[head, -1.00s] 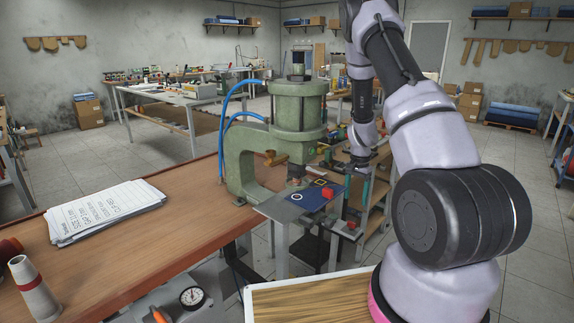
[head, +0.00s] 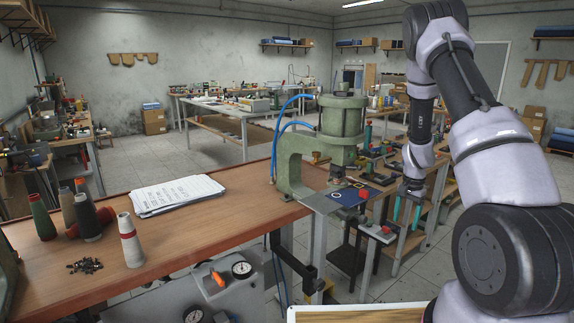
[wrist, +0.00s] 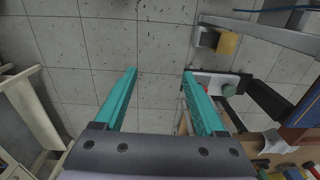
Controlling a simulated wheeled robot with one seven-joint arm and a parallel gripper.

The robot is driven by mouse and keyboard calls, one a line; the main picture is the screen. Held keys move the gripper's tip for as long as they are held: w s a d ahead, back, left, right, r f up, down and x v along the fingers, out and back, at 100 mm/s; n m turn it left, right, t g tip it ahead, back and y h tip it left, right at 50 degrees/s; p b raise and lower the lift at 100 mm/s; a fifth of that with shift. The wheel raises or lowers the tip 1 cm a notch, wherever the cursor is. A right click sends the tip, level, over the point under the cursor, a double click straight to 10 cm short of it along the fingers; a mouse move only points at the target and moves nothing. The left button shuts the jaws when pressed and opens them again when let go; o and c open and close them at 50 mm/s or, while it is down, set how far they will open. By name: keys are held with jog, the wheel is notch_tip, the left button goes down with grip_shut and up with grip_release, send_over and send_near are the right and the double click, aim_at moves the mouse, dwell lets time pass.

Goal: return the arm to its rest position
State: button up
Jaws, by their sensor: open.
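My gripper (head: 405,212) has two teal fingers, and in the head view it hangs to the right of the green press, pointing down. In the wrist view my gripper (wrist: 160,85) shows its fingers wide apart with nothing between them. Tiled floor lies below the fingers. My arm rises from the lower right of the head view and bends down to the gripper.
The green pneumatic press (head: 335,135) stands on the wooden bench (head: 110,215). A small bracket with a red button (head: 386,230) is close to my fingers. Paper sheets (head: 178,194) and thread cones (head: 130,240) lie to the left.

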jog(key=s+a+r+n+t+y, duration=0.1)
jog(key=s+a+r, duration=0.15)
jog(key=r, duration=0.65)
jog(key=s+a+r+n+t, duration=0.1)
jog(key=a+r, duration=0.2)
jog(key=r, duration=0.5)
jog(key=s+a+r+t+y, duration=0.1)
jog(key=s+a+r, duration=0.15)
jog(key=r, duration=0.65)
jog(key=s+a+r+n+t, duration=0.2)
jog(key=s+a+r, duration=0.1)
jog(key=s+r, duration=0.4)
jog(key=s+a+r+n+t, duration=0.2)
jog(key=s+a+r, duration=0.2)
jog(key=s+r, duration=0.4)
jog(key=s, duration=0.6)
